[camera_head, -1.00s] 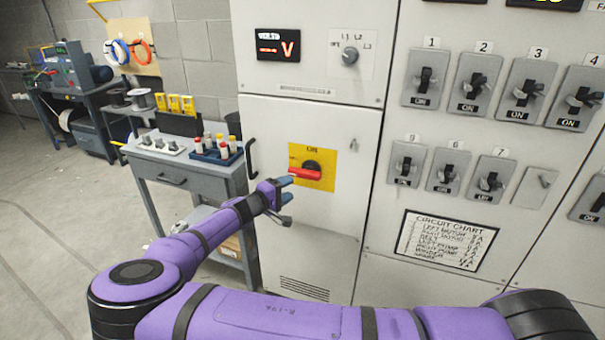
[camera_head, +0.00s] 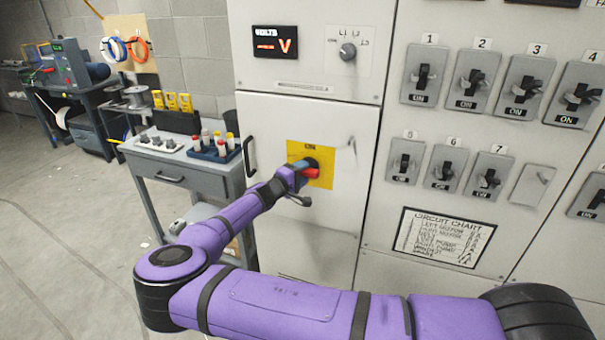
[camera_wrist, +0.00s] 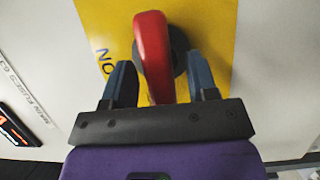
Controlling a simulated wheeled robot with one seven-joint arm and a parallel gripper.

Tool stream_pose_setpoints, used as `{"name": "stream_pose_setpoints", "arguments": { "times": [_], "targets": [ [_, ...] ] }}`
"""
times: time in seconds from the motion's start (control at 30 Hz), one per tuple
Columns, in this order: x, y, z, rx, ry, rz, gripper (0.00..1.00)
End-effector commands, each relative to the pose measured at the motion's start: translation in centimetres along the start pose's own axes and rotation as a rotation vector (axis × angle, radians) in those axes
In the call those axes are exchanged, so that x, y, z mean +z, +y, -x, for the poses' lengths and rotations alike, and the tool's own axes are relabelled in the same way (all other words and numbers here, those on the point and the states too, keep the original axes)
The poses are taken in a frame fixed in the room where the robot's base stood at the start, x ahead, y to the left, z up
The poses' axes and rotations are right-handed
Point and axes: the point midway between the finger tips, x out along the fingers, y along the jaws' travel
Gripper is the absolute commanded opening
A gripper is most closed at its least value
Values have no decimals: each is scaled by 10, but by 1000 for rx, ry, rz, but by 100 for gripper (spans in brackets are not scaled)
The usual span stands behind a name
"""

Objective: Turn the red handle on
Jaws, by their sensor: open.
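The red handle (camera_wrist: 153,55) stands out from a dark round hub on a yellow plate (camera_wrist: 210,20) on the grey cabinet door. In the head view the red handle (camera_head: 311,174) is partly hidden by my gripper, and the yellow plate (camera_head: 322,152) shows around it. My gripper (camera_wrist: 160,82) is open, one blue-grey finger on each side of the handle. I cannot tell whether either finger touches it. In the head view my gripper (camera_head: 300,172) is right at the handle. The letters ON are on the plate.
A black door pull (camera_head: 250,157) is on the cabinet's left edge. A grey cart (camera_head: 185,175) with a blue tray of bottles stands left of it. Numbered switches (camera_head: 470,80) and a circuit chart (camera_head: 443,237) are on the right. Open floor lies at the left.

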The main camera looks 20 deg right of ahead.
Motion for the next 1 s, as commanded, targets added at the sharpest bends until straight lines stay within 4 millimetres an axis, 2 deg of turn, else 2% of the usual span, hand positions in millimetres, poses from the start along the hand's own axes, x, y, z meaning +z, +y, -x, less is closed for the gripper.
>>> {"name": "stream_pose_setpoints", "arguments": {
  "times": [0.33, 0.57, 1.0],
  "targets": [
    [0, 0, -4, 0, 0, 0, 53],
    [0, 0, -4, 0, 0, 0, 0],
    [-3, 1, 1, -38, 0, -89, 0]
  ]
}}
